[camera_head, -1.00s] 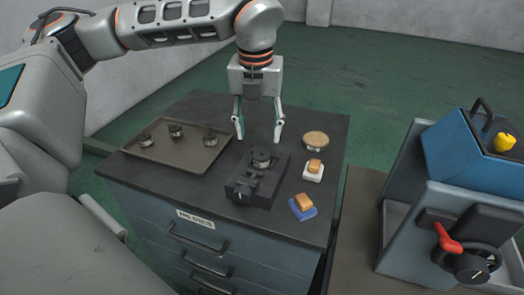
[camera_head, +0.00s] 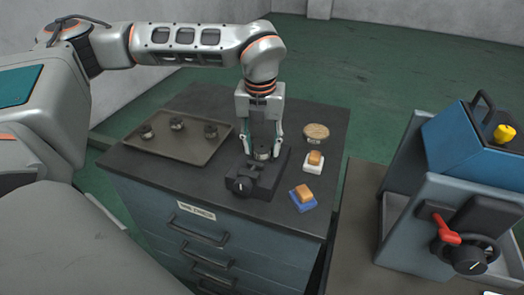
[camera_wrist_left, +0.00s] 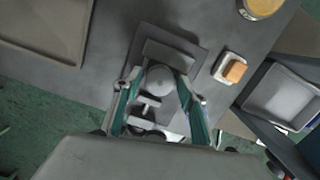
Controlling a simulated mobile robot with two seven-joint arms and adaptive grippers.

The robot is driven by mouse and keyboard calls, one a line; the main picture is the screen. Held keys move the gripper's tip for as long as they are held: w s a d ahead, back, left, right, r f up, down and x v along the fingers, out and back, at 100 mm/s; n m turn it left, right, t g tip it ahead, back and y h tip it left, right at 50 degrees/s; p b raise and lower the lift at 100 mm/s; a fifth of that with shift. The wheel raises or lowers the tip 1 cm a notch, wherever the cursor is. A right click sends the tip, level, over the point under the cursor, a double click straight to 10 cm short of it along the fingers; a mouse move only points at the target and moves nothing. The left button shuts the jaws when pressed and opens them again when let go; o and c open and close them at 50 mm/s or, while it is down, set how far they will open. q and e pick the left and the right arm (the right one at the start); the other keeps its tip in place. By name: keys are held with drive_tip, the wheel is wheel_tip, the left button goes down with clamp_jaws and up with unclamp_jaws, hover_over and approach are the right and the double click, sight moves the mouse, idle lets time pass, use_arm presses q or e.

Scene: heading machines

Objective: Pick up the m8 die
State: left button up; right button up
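A small round metal die (camera_head: 262,155) sits upright on a black fixture block (camera_head: 262,185) on the cabinet top; I cannot read its size. In the left wrist view the same die (camera_wrist_left: 160,79) shows as a round grey top between the fingers. My left gripper (camera_head: 262,149) points down over it, open, one finger on each side, with gaps visible in the left wrist view. Three similar dark round dies (camera_head: 177,123) stand on a flat tray; no marking is readable. My right gripper is not in view.
The tray (camera_head: 190,152) lies left on the cabinet. A round tan-topped tin (camera_head: 316,132), an orange block on a white dish (camera_head: 314,160) and another on a blue pad (camera_head: 304,197) stand right of the fixture. A blue machine (camera_head: 470,150) stands at far right.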

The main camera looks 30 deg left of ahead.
use_arm(q)
clamp_jaws()
drive_tip(key=shift+r, duration=0.2)
